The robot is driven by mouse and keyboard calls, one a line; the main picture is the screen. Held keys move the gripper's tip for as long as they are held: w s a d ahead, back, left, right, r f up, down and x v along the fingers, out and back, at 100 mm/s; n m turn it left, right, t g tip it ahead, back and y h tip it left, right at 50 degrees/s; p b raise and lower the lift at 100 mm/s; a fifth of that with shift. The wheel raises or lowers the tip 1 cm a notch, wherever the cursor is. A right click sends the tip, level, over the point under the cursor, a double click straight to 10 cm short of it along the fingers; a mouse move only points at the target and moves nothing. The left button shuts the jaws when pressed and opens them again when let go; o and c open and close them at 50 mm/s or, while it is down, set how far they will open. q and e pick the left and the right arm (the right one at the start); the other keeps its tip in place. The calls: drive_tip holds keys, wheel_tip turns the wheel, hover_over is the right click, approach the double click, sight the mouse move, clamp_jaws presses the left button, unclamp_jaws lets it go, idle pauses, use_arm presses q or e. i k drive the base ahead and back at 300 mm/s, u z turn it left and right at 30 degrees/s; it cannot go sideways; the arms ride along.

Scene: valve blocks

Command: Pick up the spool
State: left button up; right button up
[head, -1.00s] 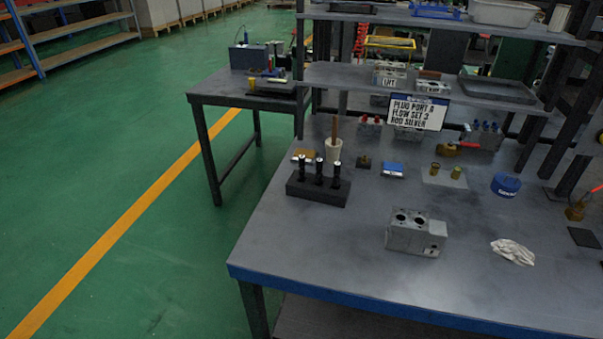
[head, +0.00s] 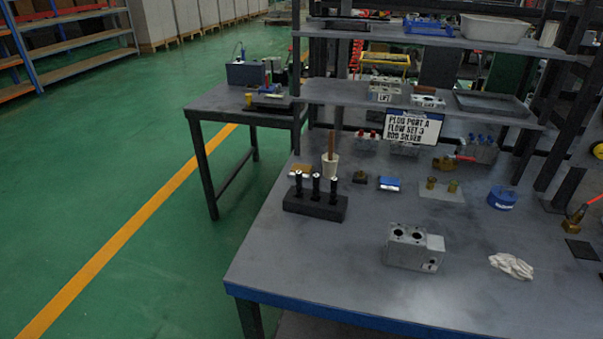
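Several black pin-like parts with silver tips, which look like spools (head: 316,187), stand upright in a black rack block (head: 314,207) on the left part of the workbench. I count three. A grey metal valve block (head: 413,248) with two dark round holes in its top sits on the bench to the right and nearer. Neither of my grippers is in the head view.
The grey workbench (head: 330,275) has a blue front edge and a clear front left area. A cup with a brown stick (head: 331,165), a blue-white box (head: 389,184), brass fittings (head: 441,188), a blue tin (head: 502,198) and a white rag (head: 511,266) lie about. A sign (head: 412,127) hangs behind.

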sight(299, 175)
drive_tip(key=u, duration=0.5)
drive_tip(key=k, duration=0.6)
drive_tip(key=u, duration=0.6)
drive_tip(key=i, duration=1.05)
drive_tip(key=z, duration=0.75)
